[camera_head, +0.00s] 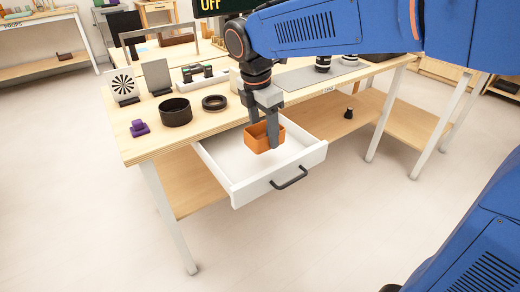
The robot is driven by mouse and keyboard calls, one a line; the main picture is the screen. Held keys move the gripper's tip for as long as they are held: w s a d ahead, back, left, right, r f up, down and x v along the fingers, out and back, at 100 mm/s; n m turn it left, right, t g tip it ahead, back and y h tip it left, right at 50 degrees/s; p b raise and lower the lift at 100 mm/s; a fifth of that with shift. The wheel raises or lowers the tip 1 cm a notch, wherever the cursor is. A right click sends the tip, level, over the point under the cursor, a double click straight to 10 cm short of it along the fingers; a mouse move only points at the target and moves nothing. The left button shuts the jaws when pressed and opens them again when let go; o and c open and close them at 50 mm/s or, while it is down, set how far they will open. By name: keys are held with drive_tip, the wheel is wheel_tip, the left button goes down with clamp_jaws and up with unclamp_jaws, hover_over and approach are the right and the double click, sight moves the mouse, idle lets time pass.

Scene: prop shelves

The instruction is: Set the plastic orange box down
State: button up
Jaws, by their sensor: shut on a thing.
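The plastic orange box (259,144) is a small open-topped box. My gripper (263,137) points down and is shut on it, with one finger over its front right side. The box is in line with the open white drawer (241,192) under the wooden table. From this view I cannot tell whether the box touches the drawer floor or hangs above it. The part of the drawer behind the box is hidden.
On the table (150,140) stand a black cylinder (175,112), a dark ring (214,102), a purple item (139,128) and a round patterned target (123,85). A small black object (348,113) is on the lower shelf. The drawer's left part looks clear.

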drive_tip(key=shift+f, duration=3.1)
drive_tip(key=o, duration=1)
drive_tip(key=shift+f, duration=0.1)
drive_tip(key=shift+o, duration=0.2)
drive_tip(key=r, duration=0.4)
drive_tip(key=a+r, duration=0.1)
drive_tip(key=r, duration=0.3)
drive_tip(key=s+r, duration=0.1)
drive_tip(key=r, duration=0.3)
drive_tip(key=shift+a, duration=0.25)
